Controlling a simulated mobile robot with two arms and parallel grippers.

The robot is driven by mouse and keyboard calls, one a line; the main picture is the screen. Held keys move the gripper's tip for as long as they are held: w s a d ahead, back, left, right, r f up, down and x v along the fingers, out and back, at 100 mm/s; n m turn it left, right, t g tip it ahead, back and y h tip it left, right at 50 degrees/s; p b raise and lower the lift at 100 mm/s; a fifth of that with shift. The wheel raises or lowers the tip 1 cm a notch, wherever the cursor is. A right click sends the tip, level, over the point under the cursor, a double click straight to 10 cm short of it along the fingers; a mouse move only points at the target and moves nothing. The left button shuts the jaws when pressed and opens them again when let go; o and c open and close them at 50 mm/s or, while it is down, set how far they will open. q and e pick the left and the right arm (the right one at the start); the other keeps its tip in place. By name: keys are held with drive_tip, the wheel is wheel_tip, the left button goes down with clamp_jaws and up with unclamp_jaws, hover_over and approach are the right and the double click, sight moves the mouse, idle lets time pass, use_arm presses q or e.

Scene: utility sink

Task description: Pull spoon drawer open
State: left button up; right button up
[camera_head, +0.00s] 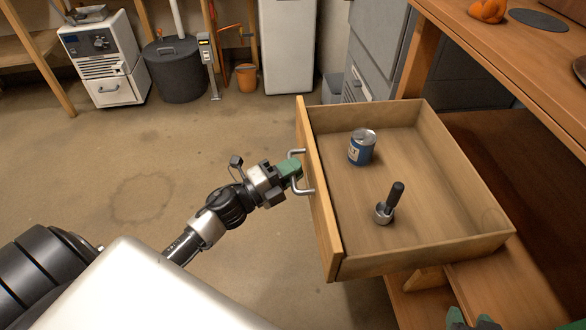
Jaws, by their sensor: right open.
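The wooden drawer (473,247) is pulled well out from under the workbench on the right. Its metal handle (306,191) is on the front panel, facing left. My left gripper (292,169) is at the handle, its green fingers together over the middle of the bar, hiding that part. In the drawer, a blue can (362,149) with a silver top stands towards the back. A black-handled utensil with a round metal end (394,197) is nearer the middle. My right gripper (473,321) shows only as green fingertips at the bottom edge, apart from the drawer.
The wooden workbench (520,62) stands at the right, with an orange object (487,10) and a dark round disc (538,20) on top. A dark bin (177,70), white appliance (103,60) and orange bucket (246,78) stand at the back. The floor left of the drawer is clear.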

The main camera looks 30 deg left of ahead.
use_arm(q)
drive_tip(key=o, duration=0.4)
drive_tip(key=shift+p+v, duration=0.3)
drive_tip(key=shift+v, duration=5.1)
use_arm(e)
drive_tip(key=shift+s+d+f+g+h, duration=0.3)
drive_tip(key=shift+s+f+g, duration=0.25)
drive_tip(key=shift+s+g, duration=0.25)
